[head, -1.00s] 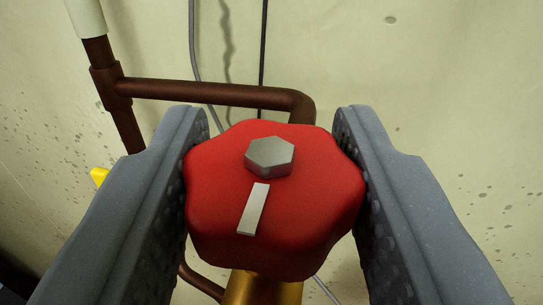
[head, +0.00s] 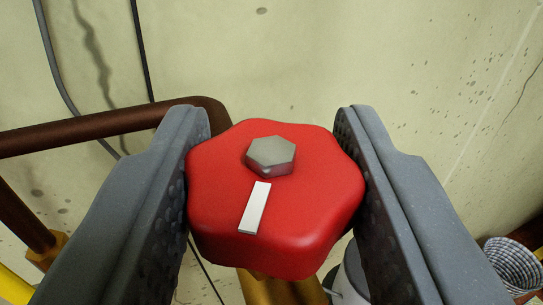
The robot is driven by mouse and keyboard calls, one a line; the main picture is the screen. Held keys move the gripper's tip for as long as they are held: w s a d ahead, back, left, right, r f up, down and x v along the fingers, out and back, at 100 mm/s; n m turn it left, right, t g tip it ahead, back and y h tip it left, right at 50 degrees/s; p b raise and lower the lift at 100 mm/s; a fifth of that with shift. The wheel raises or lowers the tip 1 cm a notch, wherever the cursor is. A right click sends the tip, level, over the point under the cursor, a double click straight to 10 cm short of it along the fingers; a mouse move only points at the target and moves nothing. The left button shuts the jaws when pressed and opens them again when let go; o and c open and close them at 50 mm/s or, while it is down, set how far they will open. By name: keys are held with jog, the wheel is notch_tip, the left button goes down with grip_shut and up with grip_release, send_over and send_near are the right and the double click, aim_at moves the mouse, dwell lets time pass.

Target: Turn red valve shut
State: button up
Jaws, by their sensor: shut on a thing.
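The red valve handle (head: 225,170) is a lobed knob in the middle of the head view. It has a grey hex nut (head: 270,154) at its centre and a white marker strip (head: 255,207) pointing down and slightly left. My gripper (head: 274,125) is shut on the handle, with one dark dimpled pad against its left side and one against its right. The brass valve body (head: 282,290) shows just below the handle; most of it is hidden.
A brown copper pipe (head: 110,125) runs behind the left finger and bends down behind the handle. Cables (head: 143,50) hang on the pale stained wall (head: 320,50). A grey-and-white ribbed object (head: 512,262) is at lower right. A yellow part (head: 15,285) shows at lower left.

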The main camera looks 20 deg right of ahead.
jog(key=shift+a+r+m+g+h+p, duration=0.15)
jog(key=shift+m+g+h+p, duration=0.95)
jog(key=shift+p, duration=1.5)
jog(key=shift+r+m+g+h+p, duration=0.15)
jog(key=shift+m+g+h+p, duration=0.45)
jog(key=shift+h+p, duration=1.45)
jog(key=m+g+h+p, duration=0.1)
jog(key=m+g+p, duration=0.1)
jog(key=p, duration=0.3)
jog(key=shift+f+m+h+p, duration=0.15)
jog(key=shift+m+h+p, duration=0.1)
jog(key=shift+m+p, duration=0.15)
jog(key=shift+f+m+g+h+p, duration=0.15)
jog(key=shift+m+g+h+p, duration=0.15)
jog(key=shift+g+p, duration=0.15)
jog(key=o, duration=1)
jog(key=shift+s+a, duration=0.2)
jog(key=shift+a, duration=0.15)
jog(key=b+v, duration=0.1)
jog(key=v, duration=1.1)
jog(key=shift+s+a+b, duration=0.25)
jog(key=shift+a+b, duration=0.05)
jog(key=shift+b, duration=0.05)
